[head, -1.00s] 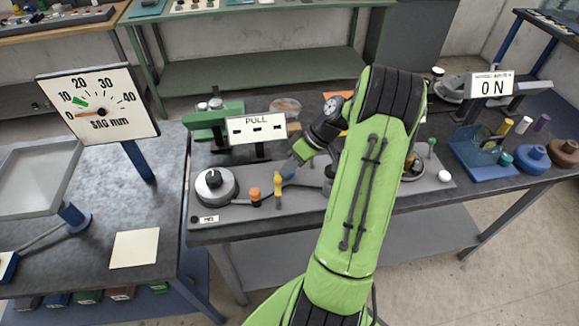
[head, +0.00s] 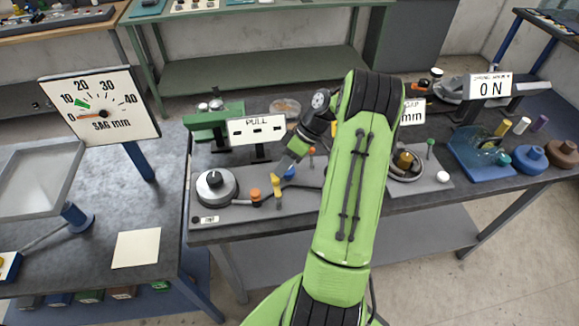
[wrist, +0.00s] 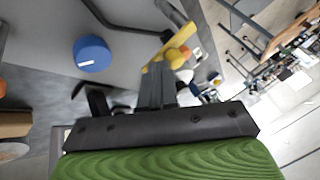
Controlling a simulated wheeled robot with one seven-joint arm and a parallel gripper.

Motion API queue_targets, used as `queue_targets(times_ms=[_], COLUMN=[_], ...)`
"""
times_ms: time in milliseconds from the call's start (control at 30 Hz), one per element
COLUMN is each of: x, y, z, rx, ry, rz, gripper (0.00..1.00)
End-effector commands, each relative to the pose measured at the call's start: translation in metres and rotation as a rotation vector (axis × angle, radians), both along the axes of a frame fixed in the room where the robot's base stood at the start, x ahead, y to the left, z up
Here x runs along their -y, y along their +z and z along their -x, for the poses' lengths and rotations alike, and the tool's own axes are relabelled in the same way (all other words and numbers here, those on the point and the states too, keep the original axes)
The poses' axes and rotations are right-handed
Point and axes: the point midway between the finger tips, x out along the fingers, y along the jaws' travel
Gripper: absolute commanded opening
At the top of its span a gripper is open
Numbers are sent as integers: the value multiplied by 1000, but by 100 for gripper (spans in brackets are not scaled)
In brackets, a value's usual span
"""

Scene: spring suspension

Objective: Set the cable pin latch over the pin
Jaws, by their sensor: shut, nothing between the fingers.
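A small yellow piece (head: 278,188), which looks like the latch, stands on the grey base plate (head: 225,226) by the dark cable. In the wrist view the yellow piece (wrist: 178,53) has a rounded orange-yellow end, just beyond my fingertips. My gripper (head: 279,170) is shut and empty, pointing down beside the top of the yellow piece; the wrist view shows its dark fingers (wrist: 157,72) close to it. I cannot tell whether they touch. A blue round knob (head: 289,173) is just right of the yellow piece, also in the wrist view (wrist: 91,54). I cannot make out the pin.
An orange knob (head: 255,195) and a grey dial (head: 216,186) stand to the left on the plate. A PULL sign (head: 256,130) stands behind. The SAG gauge (head: 100,105) points near zero.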

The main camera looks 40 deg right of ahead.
Motion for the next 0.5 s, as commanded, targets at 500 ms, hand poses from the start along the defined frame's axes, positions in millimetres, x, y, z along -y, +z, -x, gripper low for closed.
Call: queue_targets(times_ms=[500], x=[-23], y=[1], z=[-21], rx=[0], ry=[484], rz=[-1], gripper=[0])
